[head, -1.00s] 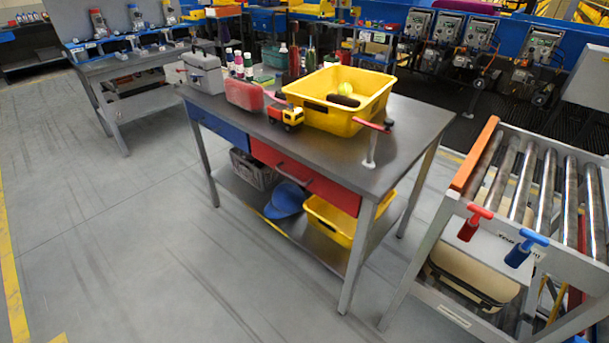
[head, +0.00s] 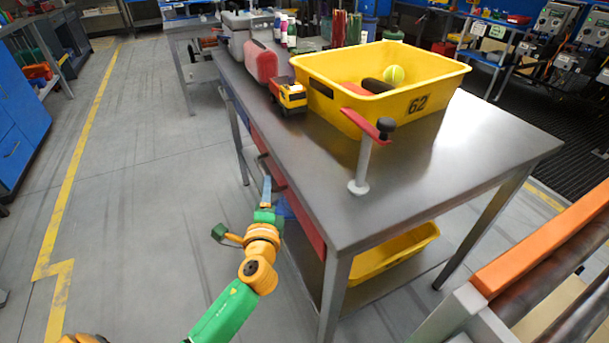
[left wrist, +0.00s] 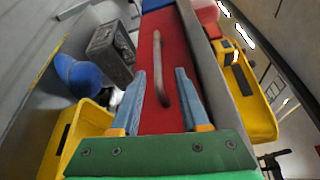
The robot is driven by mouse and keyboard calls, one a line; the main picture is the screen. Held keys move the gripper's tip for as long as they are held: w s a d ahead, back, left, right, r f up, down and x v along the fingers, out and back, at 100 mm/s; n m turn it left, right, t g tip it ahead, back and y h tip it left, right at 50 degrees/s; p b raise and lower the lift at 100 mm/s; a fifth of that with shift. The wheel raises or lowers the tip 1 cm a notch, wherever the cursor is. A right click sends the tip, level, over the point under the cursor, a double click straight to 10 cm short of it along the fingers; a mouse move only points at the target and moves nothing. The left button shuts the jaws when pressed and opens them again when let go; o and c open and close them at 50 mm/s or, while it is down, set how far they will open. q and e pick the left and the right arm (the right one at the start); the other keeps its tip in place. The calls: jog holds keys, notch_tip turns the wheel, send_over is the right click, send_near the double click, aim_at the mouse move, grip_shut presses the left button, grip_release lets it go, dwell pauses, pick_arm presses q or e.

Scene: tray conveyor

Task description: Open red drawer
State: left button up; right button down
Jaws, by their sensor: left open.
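The red drawer (head: 303,215) is in the near side of the grey work table (head: 400,165), its front seen at a steep angle in the head view. It looks shut. My left gripper (head: 267,186) is open close to the drawer front. In the left wrist view its two blue fingers (left wrist: 161,73) lie on either side of the handle. I cannot tell whether they touch it. My right gripper is not in view.
A yellow bin (head: 437,83), a toy truck (head: 288,95) and a red clamp-like post (head: 363,160) stand on the table. A yellow bin (head: 400,252) sits on its lower shelf. A roller conveyor (head: 540,250) is at right. The floor at left is clear.

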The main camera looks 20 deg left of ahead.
pick_arm(q)
jog(key=x, duration=0.6)
jog(key=shift+w+a+f+b, duration=0.1)
jog(key=shift+a+b, duration=0.25)
jog(key=shift+a, duration=0.1)
grip_shut()
dwell(0.8)
